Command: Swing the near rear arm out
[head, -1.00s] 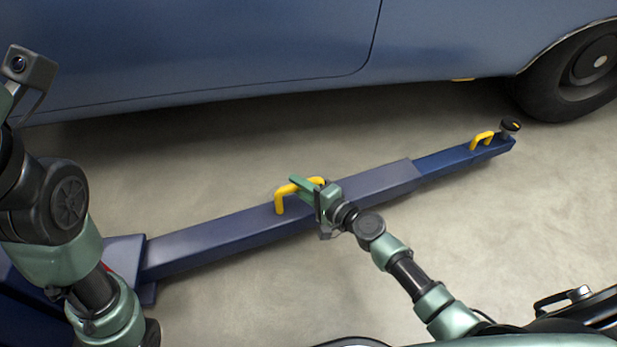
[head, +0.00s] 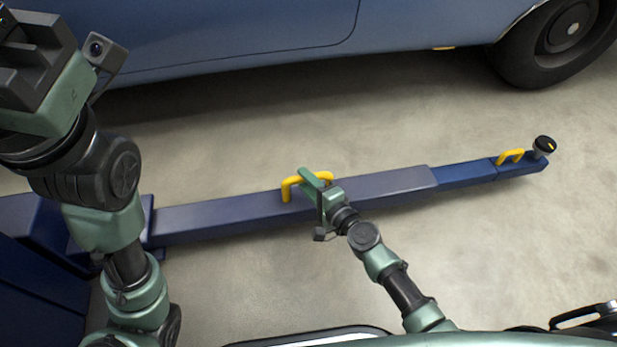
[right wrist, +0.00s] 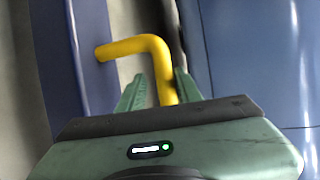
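The lift arm (head: 380,187) is a long blue beam running from a blue base at the left to a round black pad (head: 544,145) at its right end. It lies low over the floor, apart from the blue car. A yellow handle (head: 290,188) stands on its middle. My right gripper (head: 312,183) is at this handle; in the right wrist view the yellow handle (right wrist: 150,48) passes between the two green fingers, which sit close around it. My left gripper (head: 35,65) is raised at the upper left, away from the arm; its finger gap is unclear.
The blue car (head: 230,35) spans the back, its wheel (head: 560,40) at the upper right. A second yellow handle (head: 510,156) sits near the pad. Bare concrete floor (head: 510,240) lies in front of the arm and between it and the car.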

